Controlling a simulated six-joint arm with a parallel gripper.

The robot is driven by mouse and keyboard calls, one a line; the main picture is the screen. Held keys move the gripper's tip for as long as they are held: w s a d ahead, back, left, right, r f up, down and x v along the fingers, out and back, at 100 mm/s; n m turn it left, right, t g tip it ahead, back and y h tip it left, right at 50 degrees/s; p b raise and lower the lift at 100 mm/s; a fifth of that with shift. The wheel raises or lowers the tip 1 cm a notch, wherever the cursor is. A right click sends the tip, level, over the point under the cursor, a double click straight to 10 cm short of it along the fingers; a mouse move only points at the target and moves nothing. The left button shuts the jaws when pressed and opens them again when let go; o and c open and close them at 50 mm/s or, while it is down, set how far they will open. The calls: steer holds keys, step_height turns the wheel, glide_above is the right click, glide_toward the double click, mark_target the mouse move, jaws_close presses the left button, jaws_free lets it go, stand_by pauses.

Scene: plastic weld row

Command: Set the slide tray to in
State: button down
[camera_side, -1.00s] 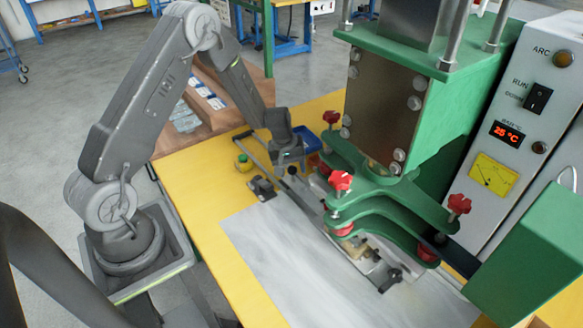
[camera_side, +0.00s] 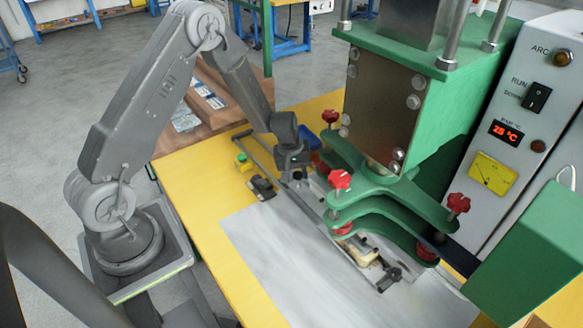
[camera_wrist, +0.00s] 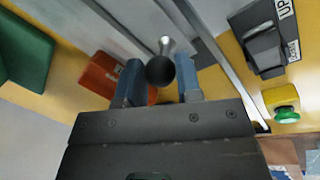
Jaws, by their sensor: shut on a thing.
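The slide tray is a metal slide on rails under the green press, with a pale amber piece (camera_side: 362,251) on it below the lower green plate. In the wrist view, the black ball knob (camera_wrist: 160,70) on its short metal stem sits between the two blue fingers of my gripper (camera_wrist: 159,84), which is shut on it. In the side view, my gripper (camera_side: 292,172) is at the back end of the slide, left of the press; the knob is hidden there.
A black switch (camera_side: 262,187) and a green button on a yellow base (camera_side: 243,163) stand left of the slide. The green press (camera_side: 385,110) with red knobs overhangs the slide. The grey plate (camera_side: 290,260) in front is clear.

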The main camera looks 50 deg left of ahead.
steer(key=shift+d, duration=0.65)
steer(key=c, duration=0.8)
jaws_free()
step_height(320, 180, up, 14)
steer(key=s+a, duration=0.1)
steer(key=s, duration=0.1)
steer(key=shift+a+f, duration=0.2)
steer(key=shift+a, duration=0.1)
steer(key=shift+s, duration=0.1)
